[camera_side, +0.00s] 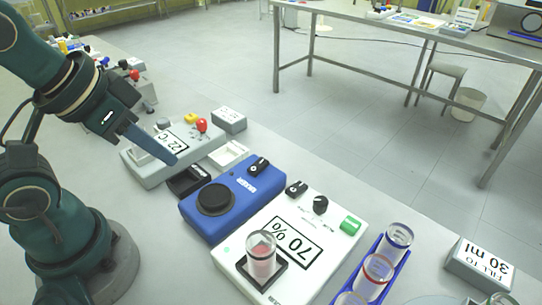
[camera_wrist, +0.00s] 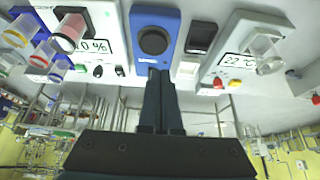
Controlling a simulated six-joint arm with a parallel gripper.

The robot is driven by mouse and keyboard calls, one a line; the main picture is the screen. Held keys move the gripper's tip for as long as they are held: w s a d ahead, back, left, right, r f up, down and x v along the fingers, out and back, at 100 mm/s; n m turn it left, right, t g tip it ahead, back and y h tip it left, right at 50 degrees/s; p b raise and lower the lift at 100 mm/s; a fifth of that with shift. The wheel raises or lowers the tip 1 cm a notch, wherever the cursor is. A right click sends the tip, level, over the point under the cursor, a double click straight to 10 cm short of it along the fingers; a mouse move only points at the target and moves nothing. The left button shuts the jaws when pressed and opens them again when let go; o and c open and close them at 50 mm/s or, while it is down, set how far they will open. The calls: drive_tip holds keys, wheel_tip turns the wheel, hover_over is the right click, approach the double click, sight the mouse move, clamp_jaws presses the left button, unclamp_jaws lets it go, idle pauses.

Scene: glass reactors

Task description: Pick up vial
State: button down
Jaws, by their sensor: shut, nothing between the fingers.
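A clear vial with red liquid (camera_side: 262,262) stands upright in the black square holder of the white device marked 70 %. It also shows at the upper left of the wrist view (camera_wrist: 68,36). Several more vials (camera_side: 397,240) stand in a blue rack (camera_side: 402,268) at the lower right of the side view. A clear vessel (camera_wrist: 264,52) is on the grey device marked 22 °C in the wrist view. My gripper (camera_side: 172,158) is shut and empty above the grey device, near a small black tray. Its fingers (camera_wrist: 161,76) are together in the wrist view, away from the vials.
A blue device with a round black plate (camera_side: 215,198) lies between the grey device (camera_side: 155,178) and the white device (camera_side: 322,232). A black tray (camera_side: 188,181) and a white tray (camera_side: 229,154) are beside it. A box labelled FILL TO 30 ml (camera_side: 478,264) stands right.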

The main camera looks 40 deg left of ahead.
drive_tip(key=shift+c, duration=1.2)
unclamp_jaws()
drive_tip(key=shift+s, duration=0.1)
drive_tip(key=m+g, duration=0.4)
drive_tip(key=g, duration=0.2)
hover_over(261, 248)
wheel_tip(261, 248, down, 3)
drive_tip(key=shift+a+f, duration=0.1)
drive_tip(key=shift+f, duration=0.1)
drive_tip(key=shift+f+m, duration=0.25)
drive_tip(key=shift+m, duration=0.05)
drive_tip(key=shift+f, duration=2.4)
